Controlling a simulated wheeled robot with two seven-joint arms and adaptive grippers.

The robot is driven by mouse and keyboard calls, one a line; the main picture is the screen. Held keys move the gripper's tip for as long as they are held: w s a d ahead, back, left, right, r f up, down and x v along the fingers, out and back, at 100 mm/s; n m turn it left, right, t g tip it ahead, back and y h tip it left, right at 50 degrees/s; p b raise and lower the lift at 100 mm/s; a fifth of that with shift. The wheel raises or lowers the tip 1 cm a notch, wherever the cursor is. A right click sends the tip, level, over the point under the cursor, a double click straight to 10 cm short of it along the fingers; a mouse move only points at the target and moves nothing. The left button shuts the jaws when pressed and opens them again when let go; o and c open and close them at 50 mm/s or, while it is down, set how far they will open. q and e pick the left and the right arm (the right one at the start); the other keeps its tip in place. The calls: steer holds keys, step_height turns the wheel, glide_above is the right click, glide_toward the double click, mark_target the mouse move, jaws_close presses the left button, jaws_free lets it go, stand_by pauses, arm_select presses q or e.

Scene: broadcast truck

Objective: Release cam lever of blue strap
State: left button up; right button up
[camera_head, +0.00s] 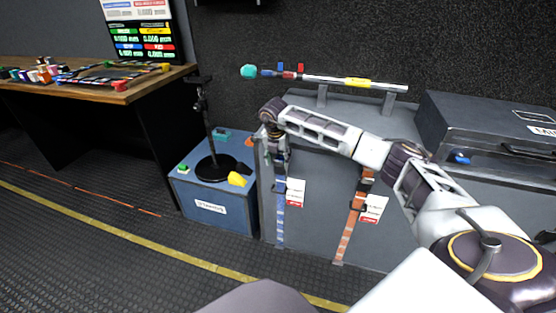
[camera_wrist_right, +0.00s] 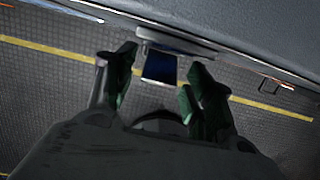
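The blue strap (camera_head: 280,222) hangs down the front of the grey case at its left end, beside a white and red tag (camera_head: 295,192). My right gripper (camera_head: 277,160) points down at the top of this strap and hides its upper part. In the right wrist view, the blue strap (camera_wrist_right: 160,68) shows between the two fingers of the right gripper (camera_wrist_right: 162,62). The fingers are apart, with gaps on both sides of the strap. A grey metal bar, apparently the cam lever (camera_wrist_right: 172,40), lies across just beyond the fingertips. My left gripper is not in view.
An orange strap (camera_head: 347,230) with its own tag (camera_head: 373,208) hangs to the right on the grey case (camera_head: 320,215). A blue box (camera_head: 212,208) with a black stand (camera_head: 208,135) is close on the left. A rod (camera_head: 340,82) sits on supports above the case.

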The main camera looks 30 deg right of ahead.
steer(key=shift+r, duration=0.15)
steer(key=v, duration=1.1)
steer(key=shift+r, duration=0.35)
steer(key=shift+n, duration=0.3)
stand_by(0.4)
